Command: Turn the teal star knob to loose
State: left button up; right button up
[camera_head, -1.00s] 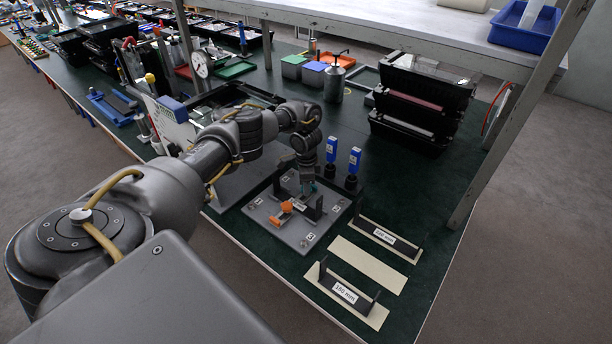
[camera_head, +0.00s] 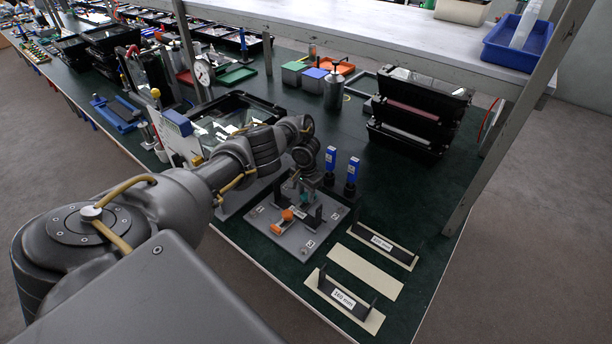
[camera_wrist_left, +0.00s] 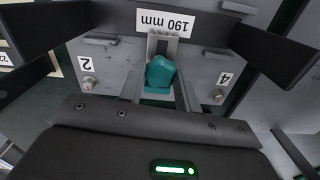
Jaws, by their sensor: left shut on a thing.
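The teal star knob (camera_wrist_left: 160,75) sits in a grey bracket on the grey fixture plate (camera_wrist_left: 120,62), under a "190 mm" label in the left wrist view. My left gripper (camera_wrist_left: 160,82) is shut on the knob, with a finger on each side of it. In the head view my left gripper (camera_head: 303,192) reaches down over the plate (camera_head: 283,237), and only a small teal patch shows there. Which way the knob is turned cannot be told. An orange clamp (camera_head: 283,222) stands on the plate near the gripper. My right gripper is not in view.
Two blue-topped tools (camera_head: 330,158) stand close behind the gripper. Labelled black gauges (camera_head: 343,298) on cream strips lie to the right. Stacked black trays (camera_head: 415,110) and a shelf post (camera_head: 500,120) stand farther right.

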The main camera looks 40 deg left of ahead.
aim_at(305, 196)
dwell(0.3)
pick_arm(q)
jog(key=o, duration=1)
notch_tip(305, 196, up, 11)
jog(key=p, duration=0.4)
jog(key=shift+s+f, duration=0.1)
jog(key=shift+f, duration=0.05)
